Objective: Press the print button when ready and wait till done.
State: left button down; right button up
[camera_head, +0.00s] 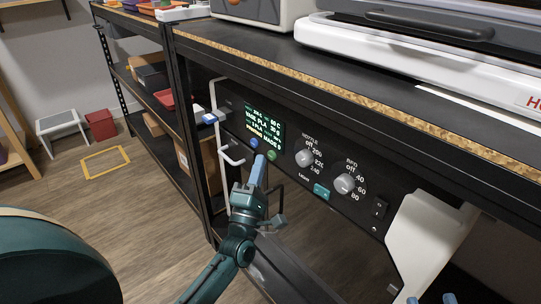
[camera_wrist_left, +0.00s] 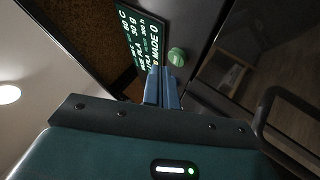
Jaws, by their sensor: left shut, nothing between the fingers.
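A black control panel (camera_head: 233,103) under the bench top carries a lit screen (camera_head: 264,121) with green and white text, ending in "MADE 0". In the left wrist view the tips (camera_wrist_left: 163,75) are beside the green button (camera_wrist_left: 177,57); contact cannot be told. The blue button is not visible there. My right gripper (camera_head: 431,299) shows only two separated blue tips at the bottom edge.
The panel also has nozzle (camera_head: 305,158) and bed (camera_head: 344,184) dials, a teal light switch (camera_head: 321,191) and a black rocker switch (camera_head: 380,208). A white handle (camera_head: 232,155) sticks out left of the gripper. The bench top (camera_head: 300,72) overhangs the panel.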

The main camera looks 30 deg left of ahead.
pick_arm(q)
jog(key=shift+s+a+p, duration=0.3)
jog(key=shift+s, duration=0.45)
jog(key=shift+s+a+p, duration=0.25)
jog(key=shift+s+a, duration=0.1)
jog(key=shift+s, duration=0.45)
jog(key=shift+s+a+p, duration=0.3)
jog(key=shift+s, duration=0.45)
